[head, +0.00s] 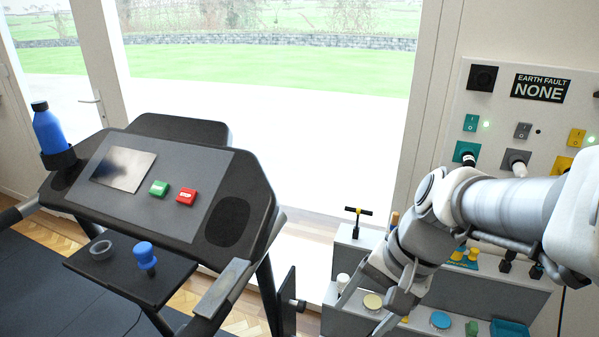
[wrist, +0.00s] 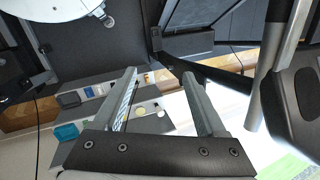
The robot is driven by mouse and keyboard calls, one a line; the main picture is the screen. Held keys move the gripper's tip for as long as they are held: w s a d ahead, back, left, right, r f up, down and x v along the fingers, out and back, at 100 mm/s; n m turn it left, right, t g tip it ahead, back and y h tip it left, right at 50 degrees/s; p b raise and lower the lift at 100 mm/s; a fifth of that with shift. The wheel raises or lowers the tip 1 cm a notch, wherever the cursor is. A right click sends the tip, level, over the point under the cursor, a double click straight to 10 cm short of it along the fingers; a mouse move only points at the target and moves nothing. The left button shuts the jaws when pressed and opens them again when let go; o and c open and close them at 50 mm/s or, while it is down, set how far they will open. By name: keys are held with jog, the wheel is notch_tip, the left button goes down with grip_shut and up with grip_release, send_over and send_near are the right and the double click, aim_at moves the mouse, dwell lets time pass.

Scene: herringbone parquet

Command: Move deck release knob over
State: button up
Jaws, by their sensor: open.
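A blue knob (head: 146,257) with a rounded top stands upright on the dark tray (head: 120,277) below the treadmill console, right of a grey ring (head: 100,250). A black knob (head: 298,304) sticks out from a dark plate on the treadmill's right side. I cannot tell which of them is the deck release knob. My gripper (head: 362,312) is at the lower right, right of the treadmill, pointing down over the grey shelves. In the wrist view my gripper (wrist: 160,76) has its fingers apart with nothing held between them.
The treadmill console (head: 190,215) has green and red buttons, and a blue bottle (head: 50,130) stands at its left. Stepped grey shelves (head: 345,262) hold small items, including a black T-handle (head: 357,217). A wall panel (head: 500,100) with switches is at right.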

jog(key=w+a+f+m+g+y+b, duration=0.2)
jog(key=w+f+m+y+b, duration=0.25)
jog(key=f, duration=0.55)
jog(key=m+t+y+b, duration=0.7)
jog(key=m+y+b, duration=0.2)
jog(key=m+b, duration=0.4)
send_near(303, 307)
jog(key=shift+m, duration=0.45)
jog(key=x, duration=0.3)
jog(key=f+x, duration=0.1)
jog(key=x, duration=0.3)
jog(key=w+b+x, duration=0.1)
jog(key=x, duration=0.2)
jog(key=shift+w+a+f, duration=0.1)
jog(key=shift+f, duration=0.25)
grip_shut()
